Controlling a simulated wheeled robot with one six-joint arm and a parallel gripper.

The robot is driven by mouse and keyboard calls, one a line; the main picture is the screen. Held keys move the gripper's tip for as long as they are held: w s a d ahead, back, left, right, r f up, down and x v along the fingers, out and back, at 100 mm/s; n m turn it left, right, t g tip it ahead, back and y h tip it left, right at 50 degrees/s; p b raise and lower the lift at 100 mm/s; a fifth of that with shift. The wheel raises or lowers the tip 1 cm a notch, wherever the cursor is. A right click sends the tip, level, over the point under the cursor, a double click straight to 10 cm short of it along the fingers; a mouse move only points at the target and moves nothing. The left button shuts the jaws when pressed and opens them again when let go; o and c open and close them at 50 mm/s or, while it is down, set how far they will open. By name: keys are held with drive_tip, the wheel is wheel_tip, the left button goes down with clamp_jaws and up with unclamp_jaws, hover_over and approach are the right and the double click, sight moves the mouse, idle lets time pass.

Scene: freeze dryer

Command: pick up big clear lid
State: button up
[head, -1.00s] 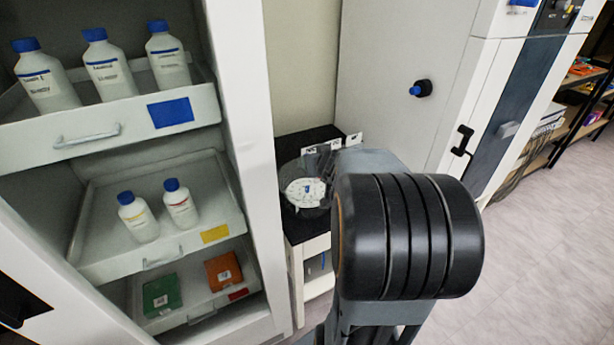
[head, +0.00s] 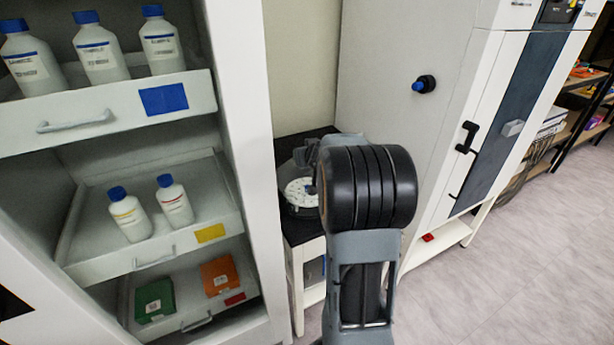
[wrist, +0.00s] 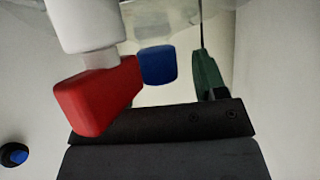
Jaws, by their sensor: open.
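A small round apparatus with a white dial-like disc (head: 301,191) stands on a low black-topped table in the head view, partly hidden by my arm. A dark, partly see-through rim shows around the disc, but I cannot make out a separate big clear lid. My gripper (wrist: 160,125) shows as dark bars low in the wrist view. It is open, with nothing seen held. In the head view my wrist hides most of it, just right of the apparatus. A red piece (wrist: 98,98) on a white stem, a blue piece (wrist: 157,64) and a green piece (wrist: 207,75) are close ahead.
A shelf unit at left holds several blue-capped bottles (head: 100,55) and green and orange boxes (head: 155,298). A big white cabinet (head: 385,75) with a blue-and-black knob (head: 424,84) stands close to my arm. The black tabletop (head: 300,147) is narrow. Floor at right is clear.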

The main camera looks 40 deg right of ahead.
drive_tip(key=shift+w+d+f, duration=0.1)
drive_tip(key=shift+w+f, duration=0.1)
drive_tip(key=shift+w, duration=0.05)
clamp_jaws()
idle(0.5)
drive_tip(key=shift+r, duration=0.15)
